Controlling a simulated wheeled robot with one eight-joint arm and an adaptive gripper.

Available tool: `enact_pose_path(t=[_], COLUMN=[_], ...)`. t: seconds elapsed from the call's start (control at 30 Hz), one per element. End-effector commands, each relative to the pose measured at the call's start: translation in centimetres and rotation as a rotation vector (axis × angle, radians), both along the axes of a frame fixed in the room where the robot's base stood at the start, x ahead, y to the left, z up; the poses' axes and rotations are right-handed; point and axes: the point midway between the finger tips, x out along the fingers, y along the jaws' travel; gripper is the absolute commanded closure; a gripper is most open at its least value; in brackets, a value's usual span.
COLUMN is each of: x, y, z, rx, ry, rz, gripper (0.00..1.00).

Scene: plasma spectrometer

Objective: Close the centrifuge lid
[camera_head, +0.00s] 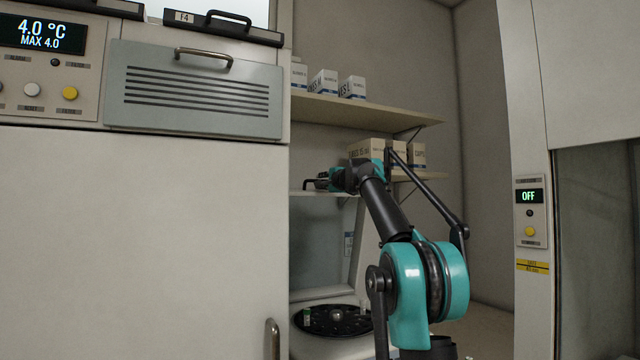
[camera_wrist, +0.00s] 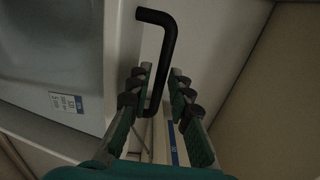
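The centrifuge (camera_head: 322,293) stands below the shelves in the head view, its dark rotor (camera_head: 335,320) exposed. Its lid (camera_head: 325,240) is raised and stands nearly upright behind the rotor. A black bar handle (camera_head: 312,185) sticks out at the lid's top edge. The handle (camera_wrist: 168,45) shows large in the wrist view, beside the pale lid (camera_wrist: 60,60) with a label on it. My gripper (camera_wrist: 160,90) is open, with a finger on each side of the handle's lower part. I cannot tell whether either finger touches it. In the head view my gripper (camera_head: 330,180) is at the lid's top edge.
A shelf (camera_head: 370,112) with small boxes (camera_head: 323,82) is above my arm; larger boxes (camera_head: 367,148) stand on a lower shelf close behind my gripper. A tall white cabinet (camera_head: 140,230) borders the left. A panel reading OFF (camera_head: 529,197) is at right.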

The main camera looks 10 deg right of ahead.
Motion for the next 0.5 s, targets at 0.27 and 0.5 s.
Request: enact_pose_path(t=[0.27, 0.5], x=[1.5, 1.6], y=[0.5, 0.6], z=[0.0, 0.0], rx=[0.0, 0.0], ry=[0.0, 0.0], rz=[0.0, 0.0], gripper=[0.8, 0.8])
